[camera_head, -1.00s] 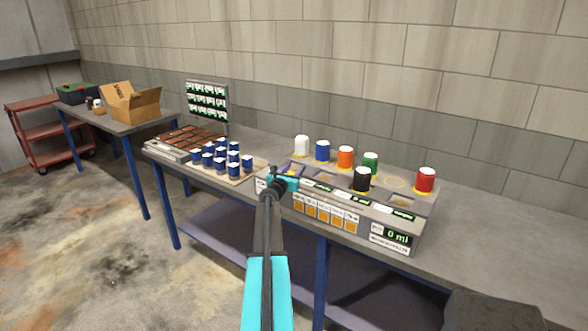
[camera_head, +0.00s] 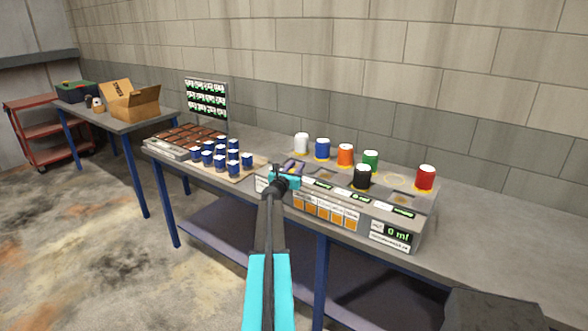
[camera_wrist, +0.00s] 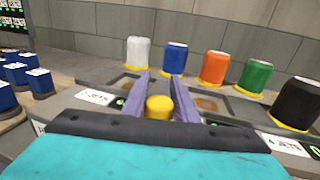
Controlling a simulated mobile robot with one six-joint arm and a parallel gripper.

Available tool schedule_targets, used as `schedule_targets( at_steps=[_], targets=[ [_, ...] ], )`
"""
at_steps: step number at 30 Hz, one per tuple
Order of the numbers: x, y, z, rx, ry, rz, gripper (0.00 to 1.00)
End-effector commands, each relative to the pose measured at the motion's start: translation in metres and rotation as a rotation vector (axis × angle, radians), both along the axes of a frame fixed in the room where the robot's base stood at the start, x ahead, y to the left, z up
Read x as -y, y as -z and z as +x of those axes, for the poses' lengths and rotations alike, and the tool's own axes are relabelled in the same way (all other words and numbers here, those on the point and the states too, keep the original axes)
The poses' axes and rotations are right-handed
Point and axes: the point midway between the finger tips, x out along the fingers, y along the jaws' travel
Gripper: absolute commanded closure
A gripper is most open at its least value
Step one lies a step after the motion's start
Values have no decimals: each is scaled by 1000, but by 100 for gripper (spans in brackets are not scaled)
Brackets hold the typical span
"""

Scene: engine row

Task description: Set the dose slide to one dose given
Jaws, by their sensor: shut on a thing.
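My gripper (camera_head: 295,169) is over the left end of the grey console (camera_head: 402,238) on the workbench. In the wrist view its two purple fingers (camera_wrist: 160,82) stand on either side of a short yellow knob (camera_wrist: 159,107), shut on it. The slot or track under the knob is hidden by my gripper. Labels with small green displays (camera_head: 360,198) run along the console top. A larger green display reading "0 ml" (camera_head: 398,236) is on its front right. Whether the knob is the dose slide's handle cannot be told.
White (camera_head: 301,144), blue (camera_head: 322,151), orange (camera_head: 345,155), green (camera_head: 370,162), black (camera_head: 362,178) and red (camera_head: 426,178) capped containers stand on the console behind and right of my gripper. Several blue jars (camera_head: 221,163) stand on a board to the left.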

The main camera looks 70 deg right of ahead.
Motion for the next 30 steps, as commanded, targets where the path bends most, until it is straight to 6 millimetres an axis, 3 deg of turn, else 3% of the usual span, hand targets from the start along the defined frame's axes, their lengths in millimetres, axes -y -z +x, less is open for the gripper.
schedule_targets(
  at_steps=[10, 22, 23, 24, 26, 30],
  targets=[
    [-12, 2, -45, 1, 5, -1, 100],
    [-13, 0, -48, 0, 2, 0, 100],
    [-13, 0, -48, 0, 2, 0, 69],
    [-13, 0, -48, 0, 1, 0, 62],
    [-13, 0, -47, 0, 1, 0, 55],
    [-13, 0, -47, -1, 1, 0, 55]
  ],
)
